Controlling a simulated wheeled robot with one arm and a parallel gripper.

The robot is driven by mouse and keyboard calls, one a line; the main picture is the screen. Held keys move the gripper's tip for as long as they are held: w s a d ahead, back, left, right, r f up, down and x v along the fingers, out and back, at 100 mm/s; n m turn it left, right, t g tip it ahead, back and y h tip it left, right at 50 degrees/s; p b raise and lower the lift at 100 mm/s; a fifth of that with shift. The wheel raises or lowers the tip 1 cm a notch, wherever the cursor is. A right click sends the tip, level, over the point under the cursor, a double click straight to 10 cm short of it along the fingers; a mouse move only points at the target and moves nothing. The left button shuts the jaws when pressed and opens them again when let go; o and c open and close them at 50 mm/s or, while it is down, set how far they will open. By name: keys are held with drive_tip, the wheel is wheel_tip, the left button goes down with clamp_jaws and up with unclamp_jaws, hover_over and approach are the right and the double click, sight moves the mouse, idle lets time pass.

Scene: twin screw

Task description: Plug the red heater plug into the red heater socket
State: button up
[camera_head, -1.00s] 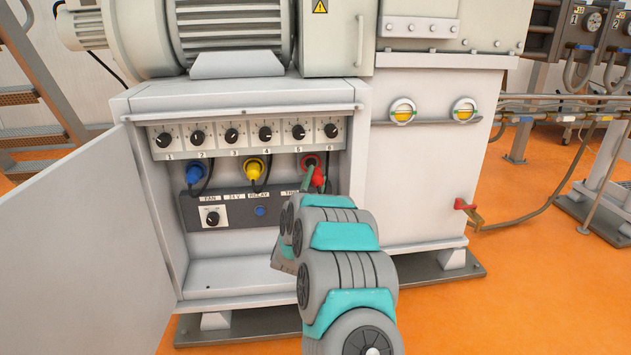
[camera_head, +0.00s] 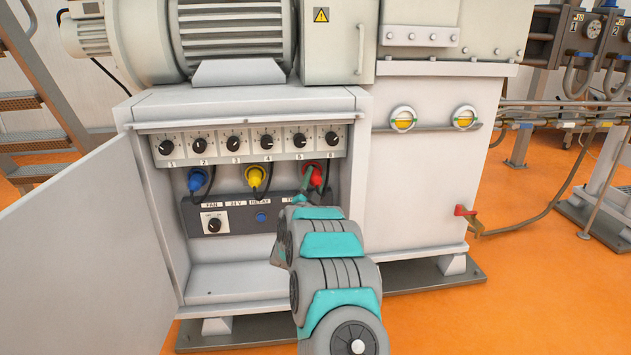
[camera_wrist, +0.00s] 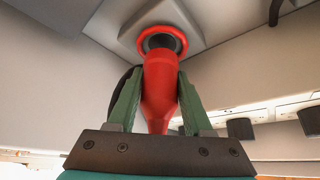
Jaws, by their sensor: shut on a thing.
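The red heater plug (camera_wrist: 160,88) stands between the two green fingers of my gripper (camera_wrist: 160,80), which is shut on it. Beyond the plug in the wrist view is the red ring of the heater socket (camera_wrist: 181,35). The plug's dark front end lines up with the ring's opening; I cannot tell how deep it sits. In the head view the red plug (camera_head: 316,180) covers most of the socket, under the right end of the dial row. My gripper (camera_head: 307,184) reaches it from below and is partly hidden by my arm.
A blue plug (camera_head: 196,180) and a yellow plug (camera_head: 256,177) sit in the same cabinet to the left. Above is a row of dials (camera_head: 235,145); below is a dark control panel (camera_head: 240,219). The open cabinet door (camera_head: 90,240) stands at the left.

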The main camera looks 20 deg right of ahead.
drive_tip(key=shift+w+d, duration=0.15)
drive_tip(key=shift+w, duration=0.45)
drive_tip(key=shift+b, duration=0.85)
idle(1.7)
drive_tip(key=shift+w+d+f, duration=0.1)
drive_tip(key=shift+w, duration=0.4)
idle(0.5)
drive_tip(key=o, duration=1.3)
drive_tip(key=shift+o, duration=0.2)
drive_tip(key=shift+s, duration=0.1)
drive_tip(key=v, duration=0.7)
drive_tip(key=shift+s+a, duration=0.2)
drive_tip(key=shift+a, duration=0.1)
drive_tip(key=shift+f, duration=0.1)
